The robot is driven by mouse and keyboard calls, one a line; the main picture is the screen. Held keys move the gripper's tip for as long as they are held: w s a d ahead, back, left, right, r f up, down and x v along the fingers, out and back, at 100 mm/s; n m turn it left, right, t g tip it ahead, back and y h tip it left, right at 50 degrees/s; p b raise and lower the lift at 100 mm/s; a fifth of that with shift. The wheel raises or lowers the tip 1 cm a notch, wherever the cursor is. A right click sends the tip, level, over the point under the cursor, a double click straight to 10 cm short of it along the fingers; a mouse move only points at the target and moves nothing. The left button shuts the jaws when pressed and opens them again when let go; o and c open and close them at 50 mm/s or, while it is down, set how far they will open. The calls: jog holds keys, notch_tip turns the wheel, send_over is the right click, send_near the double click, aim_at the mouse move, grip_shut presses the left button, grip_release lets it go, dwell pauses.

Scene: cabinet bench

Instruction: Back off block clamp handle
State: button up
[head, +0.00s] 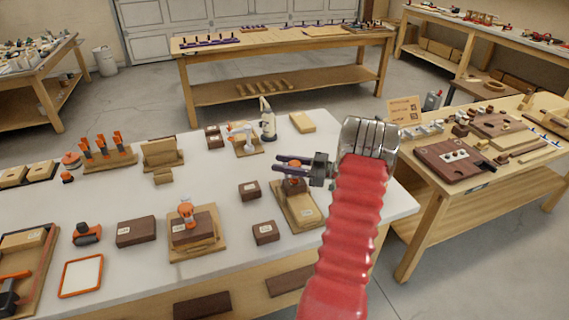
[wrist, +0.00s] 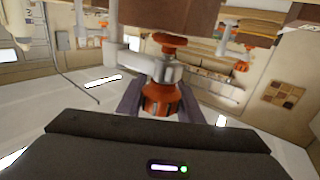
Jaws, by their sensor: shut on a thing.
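The clamp handle (wrist: 164,102) is an orange ribbed knob at the centre of the wrist view, between the two dark fingers of my gripper (wrist: 158,92), which are shut on it. A pale grey clamp body (wrist: 140,66) and an orange disc pad (wrist: 170,40) show beyond the handle, with a dark brown block (wrist: 170,14) past the pad. In the head view my gripper (head: 281,165) points left above a wooden board (head: 311,215) that carries a brown block. My fingers and wrist hide most of the clamp there.
Another clamp stands on a brown block (head: 191,228) to the left. Small loose brown blocks (head: 249,190) lie near the board.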

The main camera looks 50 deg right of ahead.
jog(key=shift+a+y, duration=0.1)
jog(key=shift+y, duration=0.2)
jog(key=o, duration=1.1)
jog(key=shift+c, duration=0.2)
jog(key=v, duration=1.4)
jog(key=shift+r, duration=0.1)
